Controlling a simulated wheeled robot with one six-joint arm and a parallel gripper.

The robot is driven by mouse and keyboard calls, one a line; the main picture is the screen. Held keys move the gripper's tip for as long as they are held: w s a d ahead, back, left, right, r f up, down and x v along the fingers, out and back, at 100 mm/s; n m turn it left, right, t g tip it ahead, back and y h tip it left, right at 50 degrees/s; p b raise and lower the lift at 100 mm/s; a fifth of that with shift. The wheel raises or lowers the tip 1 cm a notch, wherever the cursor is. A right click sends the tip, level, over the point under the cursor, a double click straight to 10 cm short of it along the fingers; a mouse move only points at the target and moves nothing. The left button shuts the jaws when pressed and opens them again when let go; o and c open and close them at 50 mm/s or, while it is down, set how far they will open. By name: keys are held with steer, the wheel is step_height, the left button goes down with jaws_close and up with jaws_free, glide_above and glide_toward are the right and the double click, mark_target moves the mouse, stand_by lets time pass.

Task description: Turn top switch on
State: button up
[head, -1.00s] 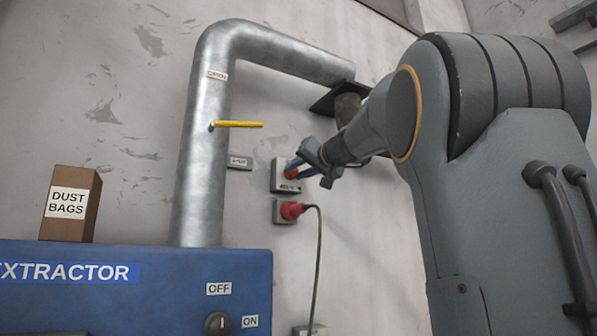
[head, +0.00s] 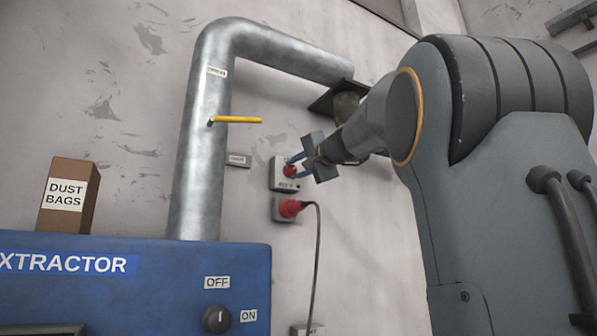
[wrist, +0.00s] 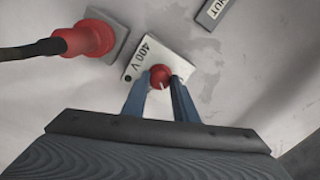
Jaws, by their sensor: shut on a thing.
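The top switch is a grey-white wall box (head: 283,174) with a red knob (head: 290,171), above the red plug socket. In the wrist view the box (wrist: 150,52) carries a "400 V" label, and the red knob (wrist: 160,76) sits between my two blue fingertips. My gripper (head: 291,168) reaches in from the right and is shut on the red knob. A pale mark shows on the knob's lower part in the wrist view. The fingers stand on either side of the knob.
A red plug (head: 291,208) with a dark hanging cable sits in the socket just below. A yellow lever (head: 237,120) sticks out from the metal pipe (head: 200,160) at left. The blue extractor (head: 120,290) with an OFF/ON dial stands lower left.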

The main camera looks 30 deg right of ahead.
steer(key=m, duration=0.5)
steer(key=shift+m+p, duration=0.4)
steer(key=shift+f+m+h+p, duration=0.1)
steer(key=shift+m+h+p, duration=0.45)
steer(key=shift+m, duration=1.75)
steer(key=shift+y, duration=0.25)
steer(key=o, duration=1.1)
steer(key=shift+c, duration=0.2)
steer(key=shift+s, duration=0.1)
steer(key=s+b, duration=0.2)
steer(key=s, duration=0.5)
steer(key=shift+s, duration=0.35)
